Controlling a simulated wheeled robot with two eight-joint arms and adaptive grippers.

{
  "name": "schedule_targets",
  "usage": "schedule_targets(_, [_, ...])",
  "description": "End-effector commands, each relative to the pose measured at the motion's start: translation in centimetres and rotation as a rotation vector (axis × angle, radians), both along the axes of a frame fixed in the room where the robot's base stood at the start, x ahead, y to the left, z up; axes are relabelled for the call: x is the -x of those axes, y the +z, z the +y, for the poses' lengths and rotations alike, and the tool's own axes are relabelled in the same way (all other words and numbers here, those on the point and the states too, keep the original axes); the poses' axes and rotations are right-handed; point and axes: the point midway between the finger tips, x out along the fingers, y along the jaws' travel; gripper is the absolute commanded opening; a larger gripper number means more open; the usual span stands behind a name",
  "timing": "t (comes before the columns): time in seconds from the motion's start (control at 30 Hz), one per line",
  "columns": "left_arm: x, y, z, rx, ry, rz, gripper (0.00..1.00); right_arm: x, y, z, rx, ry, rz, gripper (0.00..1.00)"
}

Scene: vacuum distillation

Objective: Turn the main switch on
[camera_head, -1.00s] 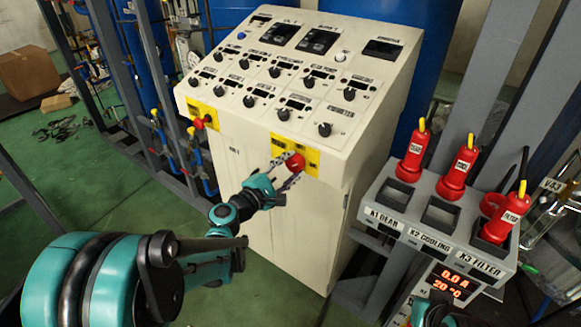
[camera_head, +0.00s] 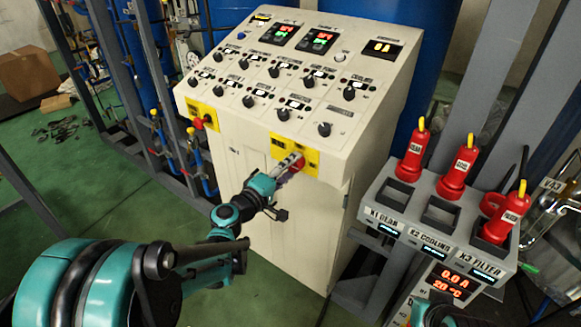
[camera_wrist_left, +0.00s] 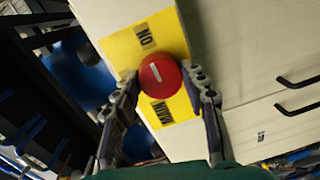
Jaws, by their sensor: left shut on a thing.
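The main switch is a round red knob (camera_head: 297,165) on a yellow plate (camera_head: 313,160) at the front edge of the cream control console (camera_head: 290,200). My left gripper (camera_head: 295,163) is shut on this knob, with a finger at each side. In the left wrist view the red knob (camera_wrist_left: 163,76) shows a white mark. The yellow plate (camera_wrist_left: 122,48) around it carries the labels "ON" and "MAIN". The left fingertips (camera_wrist_left: 160,82) flank the knob there. The console's displays (camera_head: 317,41) are lit. My right gripper is not in view; only a piece of that arm shows at the bottom.
A second red knob (camera_head: 198,123) sits on another yellow plate at the console's left. A grey rack (camera_head: 408,228) at right holds red plugs (camera_head: 458,168) and lit displays. Blue-valved pipes stand at left.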

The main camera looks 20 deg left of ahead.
Motion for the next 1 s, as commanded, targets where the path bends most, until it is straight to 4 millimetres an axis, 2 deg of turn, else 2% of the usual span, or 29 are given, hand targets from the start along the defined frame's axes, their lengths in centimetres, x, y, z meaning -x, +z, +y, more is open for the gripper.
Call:
schedule_targets(0.57, [0.01,-0.03,-0.03,-0.035,0.0,-0.012,0.14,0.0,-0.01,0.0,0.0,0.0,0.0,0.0])
schedule_targets(0.6, [0.01,-0.03,-0.03,-0.035,0.0,-0.012,0.45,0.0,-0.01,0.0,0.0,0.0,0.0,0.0])
schedule_targets(0.67, [0.01,-0.03,-0.03,-0.035,0.0,-0.012,0.61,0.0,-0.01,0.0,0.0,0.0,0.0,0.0])
schedule_targets(0.7, [0.01,-0.03,-0.03,-0.034,0.0,-0.012,0.64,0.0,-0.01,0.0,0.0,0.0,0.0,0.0])
schedule_targets(1.0, [0.15,0.0,0.05,-0.033,0.001,-0.011,0.64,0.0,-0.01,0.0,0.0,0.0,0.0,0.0])
